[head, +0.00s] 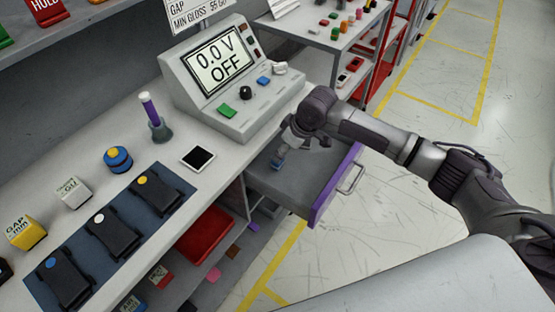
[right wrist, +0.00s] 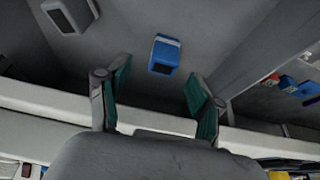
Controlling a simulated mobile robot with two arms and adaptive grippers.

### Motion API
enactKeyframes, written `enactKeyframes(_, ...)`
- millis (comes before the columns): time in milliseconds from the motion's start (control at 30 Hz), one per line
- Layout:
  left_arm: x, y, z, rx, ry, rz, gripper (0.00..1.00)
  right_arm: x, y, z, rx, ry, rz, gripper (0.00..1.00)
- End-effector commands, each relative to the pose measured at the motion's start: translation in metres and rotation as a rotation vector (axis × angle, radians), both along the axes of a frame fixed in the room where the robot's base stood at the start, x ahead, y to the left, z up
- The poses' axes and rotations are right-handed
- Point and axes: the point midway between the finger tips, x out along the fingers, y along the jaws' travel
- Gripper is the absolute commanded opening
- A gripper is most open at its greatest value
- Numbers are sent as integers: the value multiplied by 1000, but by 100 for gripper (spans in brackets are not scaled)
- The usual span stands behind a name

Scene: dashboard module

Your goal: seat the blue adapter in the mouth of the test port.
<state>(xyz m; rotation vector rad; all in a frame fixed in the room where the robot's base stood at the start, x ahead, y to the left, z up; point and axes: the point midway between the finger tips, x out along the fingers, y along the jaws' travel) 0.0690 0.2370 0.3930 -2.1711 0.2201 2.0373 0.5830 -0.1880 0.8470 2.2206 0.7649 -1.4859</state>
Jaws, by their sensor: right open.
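The blue adapter (head: 278,163) lies in the open grey drawer under the console, just below my right gripper (head: 284,150). In the right wrist view the adapter (right wrist: 165,55) is small and blue with a pale band. It lies beyond and between the fingertips of my right gripper (right wrist: 156,82), which is open and empty, apart from the adapter. A grey block with a dark face (right wrist: 70,16) lies at upper left in that view; I cannot tell whether it is the test port. I cannot single out the port in the head view. My left gripper is out of view.
The drawer has a purple front (head: 336,186) and a handle. Above it the console (head: 222,85) reads 0.0 V OFF. Floor at right is clear.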

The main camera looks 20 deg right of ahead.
Motion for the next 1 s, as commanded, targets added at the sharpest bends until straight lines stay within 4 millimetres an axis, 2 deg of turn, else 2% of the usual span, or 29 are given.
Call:
enactKeyframes(100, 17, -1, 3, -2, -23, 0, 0, 2, 4, -8, -1, 3, -1, 66)
enactKeyframes(233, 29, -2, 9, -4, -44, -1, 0, 8, 13, -25, 0, 3, 1, 66)
enactKeyframes(400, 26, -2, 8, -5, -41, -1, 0, 14, 17, -45, -1, 2, -1, 66)
enactKeyframes(667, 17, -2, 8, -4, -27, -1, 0, 15, 18, -48, -2, 0, 1, 66)
enactKeyframes(767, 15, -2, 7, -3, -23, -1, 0, 15, 17, -48, -1, 0, 0, 52)
enactKeyframes(1000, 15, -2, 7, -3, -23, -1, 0, 15, 17, -48, -1, 1, 0, 12)
